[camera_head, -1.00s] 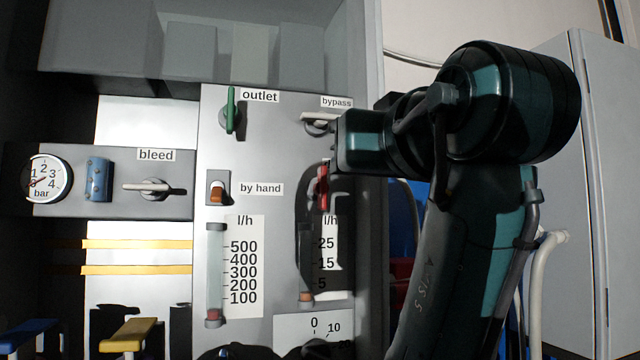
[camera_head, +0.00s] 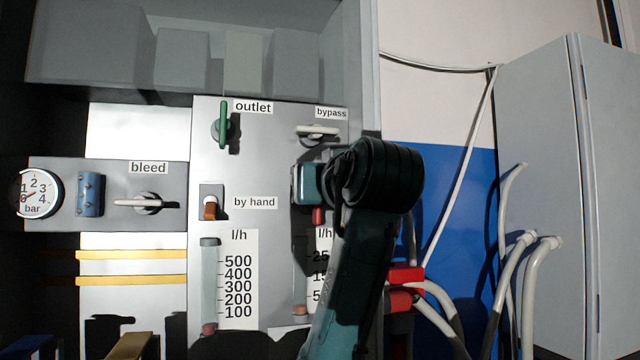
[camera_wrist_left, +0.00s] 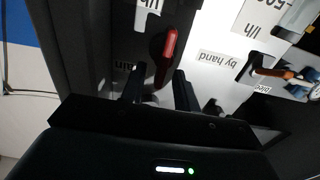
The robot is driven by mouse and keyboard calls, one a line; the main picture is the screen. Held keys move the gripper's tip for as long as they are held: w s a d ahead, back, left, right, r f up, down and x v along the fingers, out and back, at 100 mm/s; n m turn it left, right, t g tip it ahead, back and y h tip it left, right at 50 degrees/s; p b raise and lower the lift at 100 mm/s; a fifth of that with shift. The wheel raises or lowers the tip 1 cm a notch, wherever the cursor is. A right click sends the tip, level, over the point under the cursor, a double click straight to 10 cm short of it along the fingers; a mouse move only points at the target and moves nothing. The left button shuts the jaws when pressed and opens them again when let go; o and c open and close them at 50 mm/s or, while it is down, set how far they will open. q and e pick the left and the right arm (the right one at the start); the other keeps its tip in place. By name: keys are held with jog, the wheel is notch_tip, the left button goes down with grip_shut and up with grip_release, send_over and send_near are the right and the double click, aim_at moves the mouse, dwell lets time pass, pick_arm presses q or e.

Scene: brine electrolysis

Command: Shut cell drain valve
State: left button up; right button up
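The red valve handle (camera_wrist_left: 168,45) stands nearly upright on the grey panel in the left wrist view, which is upside down. In the head view only the lower end of the red handle (camera_head: 318,215) shows, pointing down below my teal wrist. My arm hides the rest and the fingertips. My right gripper is not in view.
The bypass handle (camera_head: 318,129) is just above my wrist. The orange by hand switch (camera_head: 210,207), outlet handle (camera_head: 223,126) and bleed handle (camera_head: 140,202) are to the left. Flow tubes (camera_head: 209,285) are below. White hoses (camera_head: 518,265) and a grey cabinet (camera_head: 545,150) stand at right.

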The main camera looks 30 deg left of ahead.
pick_arm(q)
jog(key=shift+c, duration=0.3)
jog(key=c, duration=0.6)
grip_shut()
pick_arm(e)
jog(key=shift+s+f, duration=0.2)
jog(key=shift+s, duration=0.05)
pick_arm(q)
jog(key=shift+w+d+f+m+b, duration=0.25)
jog(key=shift+f+m+b, duration=0.05)
jog(key=shift+m, duration=2.65)
jog(key=shift+w+d+f+m+b, duration=0.2)
jog(key=shift+w+f+m+b, duration=0.15)
jog(key=shift+m, duration=2.65)
jog(key=shift+w+d+f+m+b, duration=0.2)
jog(key=shift+d+f+m+b, duration=0.1)
jog(key=shift+m, duration=2.65)
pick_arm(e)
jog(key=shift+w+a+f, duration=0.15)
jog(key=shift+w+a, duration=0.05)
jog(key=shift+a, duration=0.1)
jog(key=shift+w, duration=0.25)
